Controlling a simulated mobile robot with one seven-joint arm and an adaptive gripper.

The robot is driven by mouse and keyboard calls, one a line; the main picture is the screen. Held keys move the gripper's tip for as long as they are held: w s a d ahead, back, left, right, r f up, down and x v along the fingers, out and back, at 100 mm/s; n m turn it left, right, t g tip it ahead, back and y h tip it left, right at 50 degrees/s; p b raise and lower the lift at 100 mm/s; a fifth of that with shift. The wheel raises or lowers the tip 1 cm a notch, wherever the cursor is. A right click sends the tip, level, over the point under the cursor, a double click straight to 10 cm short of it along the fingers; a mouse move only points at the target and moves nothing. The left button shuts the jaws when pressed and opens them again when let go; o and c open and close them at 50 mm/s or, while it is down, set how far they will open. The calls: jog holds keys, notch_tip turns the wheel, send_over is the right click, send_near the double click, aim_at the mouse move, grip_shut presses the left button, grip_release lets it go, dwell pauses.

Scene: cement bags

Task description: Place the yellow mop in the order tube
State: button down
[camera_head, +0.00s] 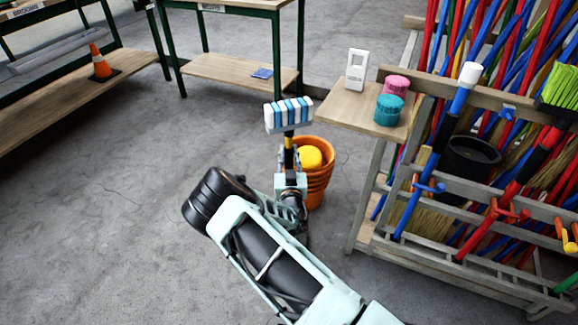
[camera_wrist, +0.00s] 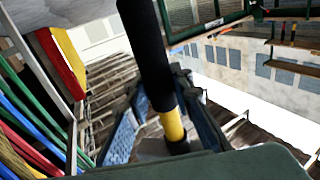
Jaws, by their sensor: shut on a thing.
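The mop has a blue-and-white striped head (camera_head: 289,115) and a black and yellow handle. My gripper (camera_head: 289,160) is shut on this handle, below the head, and holds the mop upright with its head on top. In the wrist view the black handle (camera_wrist: 146,45) with its yellow band (camera_wrist: 172,125) stands between my fingers. The handle's lower part is hidden behind my arm. No thing is plainly marked as the order tube; a dark round container (camera_head: 470,160) stands in the rack at the right.
An orange bucket (camera_head: 318,185) with a yellow thing inside stands just behind my gripper. A small wooden shelf (camera_head: 345,110) carries a white device, a pink tub and a teal tub. The wooden rack (camera_head: 480,105) holds many colored handles.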

aim_at(289, 163)
jog(key=shift+f+b, duration=0.4)
jog(key=shift+f, duration=1.15)
jog(key=shift+f, duration=0.2)
jog(key=c, duration=1.7)
grip_release()
jog(key=shift+r, duration=0.1)
jog(key=shift+r, duration=0.2)
jog(key=s+p, duration=0.1)
jog(key=s, duration=0.3)
jog(key=s+d, duration=0.1)
jog(key=s, duration=0.3)
jog(key=s+p, duration=0.1)
jog(key=s, duration=0.3)
jog(key=shift+d+f+p, duration=0.2)
jog(key=shift+f+p, duration=0.15)
